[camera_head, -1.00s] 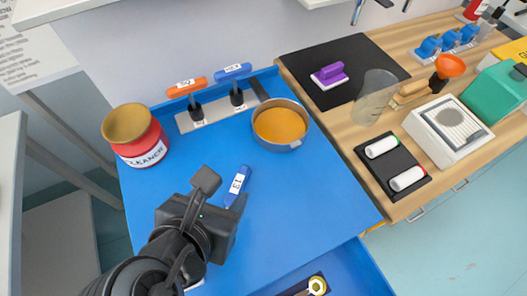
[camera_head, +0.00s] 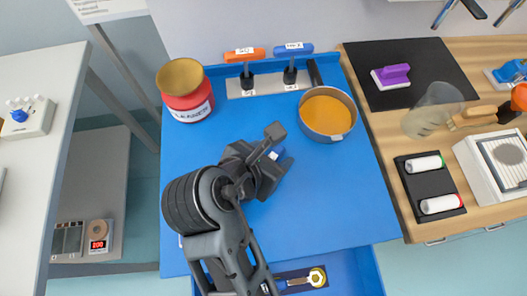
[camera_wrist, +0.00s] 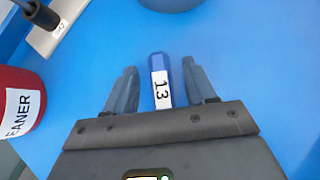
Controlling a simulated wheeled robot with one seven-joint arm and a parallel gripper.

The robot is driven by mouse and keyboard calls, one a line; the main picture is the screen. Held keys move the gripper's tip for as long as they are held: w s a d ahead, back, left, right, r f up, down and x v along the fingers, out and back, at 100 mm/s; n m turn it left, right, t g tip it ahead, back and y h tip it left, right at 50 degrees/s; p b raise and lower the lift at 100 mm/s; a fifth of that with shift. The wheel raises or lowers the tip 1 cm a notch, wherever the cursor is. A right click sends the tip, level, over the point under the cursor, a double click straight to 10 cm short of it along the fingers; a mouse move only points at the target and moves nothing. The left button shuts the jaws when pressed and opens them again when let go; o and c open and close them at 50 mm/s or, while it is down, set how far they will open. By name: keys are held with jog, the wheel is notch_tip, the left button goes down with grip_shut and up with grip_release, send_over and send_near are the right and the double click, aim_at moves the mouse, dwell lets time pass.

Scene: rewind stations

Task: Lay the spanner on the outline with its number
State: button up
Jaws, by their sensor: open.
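A blue bar with a white label reading 13 (camera_wrist: 161,82) lies on the blue worktop, and it looks like the handle of a spanner. My gripper (camera_wrist: 161,88) is open, with one finger on each side of the bar and a gap on both sides. In the head view my gripper (camera_head: 279,147) is low over the worktop and hides most of the bar. A dark strip (camera_head: 292,281) in the open drawer at the bottom bears a yellow ring-ended shape. I cannot read a number or make out an outline there.
A red cleaner tin (camera_head: 188,98) stands at the back left of the worktop (camera_head: 345,205). A rack (camera_head: 262,85) with orange- and blue-handled tools and a grey pan (camera_head: 327,115) stand behind my gripper. The worktop's right front is clear.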

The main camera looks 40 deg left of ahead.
jog(key=shift+c, duration=0.4)
grip_shut()
dwell(0.4)
